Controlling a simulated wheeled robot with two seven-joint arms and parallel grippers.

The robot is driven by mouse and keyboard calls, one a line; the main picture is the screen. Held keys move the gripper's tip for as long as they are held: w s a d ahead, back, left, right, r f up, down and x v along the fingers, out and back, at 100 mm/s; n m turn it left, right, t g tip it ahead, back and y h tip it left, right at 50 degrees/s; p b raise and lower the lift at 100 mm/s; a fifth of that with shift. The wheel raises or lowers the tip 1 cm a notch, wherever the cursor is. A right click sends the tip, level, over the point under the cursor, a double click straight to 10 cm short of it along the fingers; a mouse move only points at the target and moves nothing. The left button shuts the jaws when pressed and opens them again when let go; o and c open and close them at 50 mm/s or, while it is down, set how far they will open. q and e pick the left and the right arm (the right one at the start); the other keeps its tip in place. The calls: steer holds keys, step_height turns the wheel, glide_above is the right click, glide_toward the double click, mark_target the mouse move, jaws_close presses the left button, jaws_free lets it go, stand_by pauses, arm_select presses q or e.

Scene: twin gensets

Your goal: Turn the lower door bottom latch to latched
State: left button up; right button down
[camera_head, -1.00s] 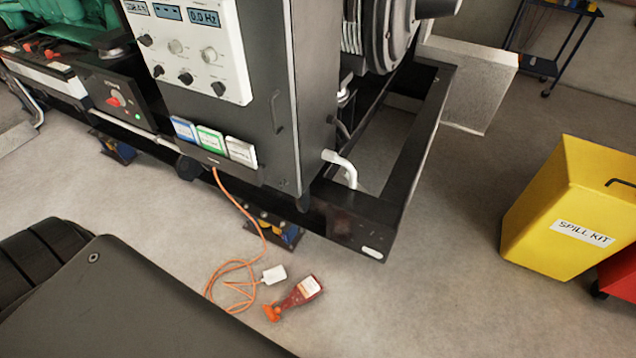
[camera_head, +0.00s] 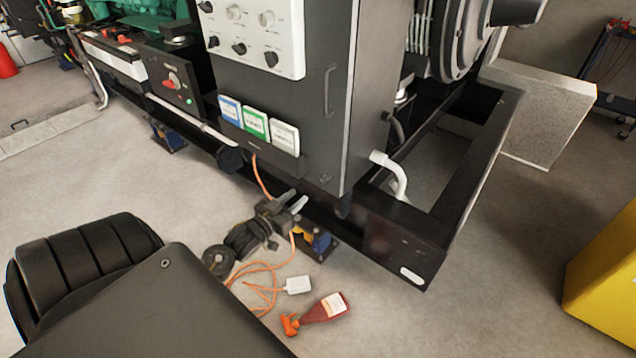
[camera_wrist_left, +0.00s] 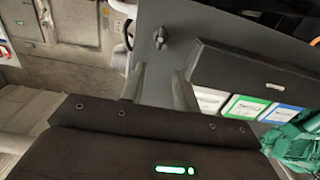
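The bottom latch (camera_head: 325,178) is a small dark fitting at the lower edge of the grey cabinet door (camera_head: 312,130). It also shows in the left wrist view (camera_wrist_left: 160,39), standing out from the grey panel. Its exact angle is hard to tell. My left gripper (camera_head: 296,200) is low in front of the cabinet, below and left of the latch. In the left wrist view its two pale fingers (camera_wrist_left: 160,86) are apart and empty, with the latch ahead of the gap and not touched. My right gripper is not in view.
The black base frame (camera_head: 400,245) runs below. An orange cable (camera_head: 262,290) and a red bottle (camera_head: 326,308) lie on the floor. A yellow bin (camera_head: 605,285) stands right.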

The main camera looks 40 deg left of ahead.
mark_target(321, 175)
arm_select(q)
steer(key=w, duration=0.9)
steer(key=shift+w+a+r, duration=0.1)
steer(key=shift+w+r, duration=0.05)
steer(key=shift+r, duration=0.15)
steer(key=shift+w, duration=0.75)
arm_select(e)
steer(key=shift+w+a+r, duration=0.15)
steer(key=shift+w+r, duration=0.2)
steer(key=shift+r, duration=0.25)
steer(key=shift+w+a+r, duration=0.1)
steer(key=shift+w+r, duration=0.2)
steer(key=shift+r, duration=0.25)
arm_select(q)
jaws_close()
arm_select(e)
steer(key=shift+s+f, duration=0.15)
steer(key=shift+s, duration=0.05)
